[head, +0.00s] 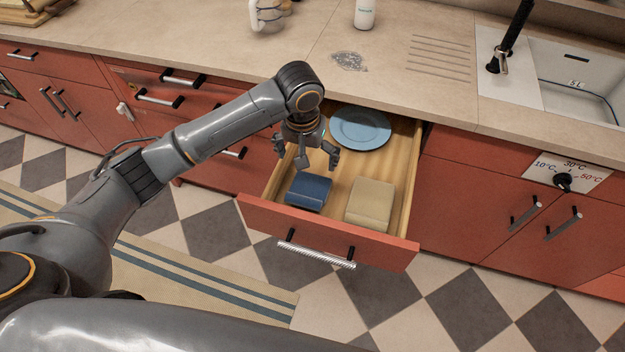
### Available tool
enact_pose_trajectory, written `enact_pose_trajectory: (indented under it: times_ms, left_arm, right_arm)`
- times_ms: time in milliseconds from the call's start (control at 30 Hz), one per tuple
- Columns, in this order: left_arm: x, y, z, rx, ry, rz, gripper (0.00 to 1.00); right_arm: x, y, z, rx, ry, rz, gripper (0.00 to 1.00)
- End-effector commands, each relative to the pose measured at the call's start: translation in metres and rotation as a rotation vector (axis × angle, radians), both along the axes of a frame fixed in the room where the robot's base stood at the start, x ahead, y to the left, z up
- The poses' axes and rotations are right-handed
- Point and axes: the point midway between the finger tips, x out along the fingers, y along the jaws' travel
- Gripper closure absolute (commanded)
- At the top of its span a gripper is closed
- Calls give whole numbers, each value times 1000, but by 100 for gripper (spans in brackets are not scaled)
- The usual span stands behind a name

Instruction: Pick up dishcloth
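Two folded cloths lie side by side in an open drawer. One is a blue folded cloth (308,191) on the left, and the other is a beige folded cloth (370,203) on the right. The view does not tell which one is the dishcloth. My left gripper (306,165) points down over the drawer, just behind the blue cloth. Its fingers are spread apart with nothing between them. My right gripper is not in view.
The open red drawer (318,228) has a wooden inside and also holds a blue plate (360,127) at its back. The countertop (300,50) lies behind it, with a white bottle (365,13) and a sink (575,85). A striped rug (200,278) lies on the floor.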

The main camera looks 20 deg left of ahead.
Motion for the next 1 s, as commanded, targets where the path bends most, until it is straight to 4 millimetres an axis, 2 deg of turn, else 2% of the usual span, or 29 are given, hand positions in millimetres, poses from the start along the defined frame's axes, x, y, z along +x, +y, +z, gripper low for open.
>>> enact_pose_trajectory:
  times_ms: [200,367,567,700,833,1000]
  left_arm:
    - [3,0,-44,1,5,-1,0]
    - [6,0,-67,1,2,-1,0]
    - [6,-1,-80,1,2,-3,0]
    - [4,-2,-100,2,3,-2,0]
    - [6,-2,-119,2,1,-2,0]
    - [7,-2,-128,1,-1,-2,0]
  right_arm:
    - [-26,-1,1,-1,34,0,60]
    - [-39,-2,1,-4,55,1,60]
    - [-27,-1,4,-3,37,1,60]
    - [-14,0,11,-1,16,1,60]
    - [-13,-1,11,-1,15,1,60]
    - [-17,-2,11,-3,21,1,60]
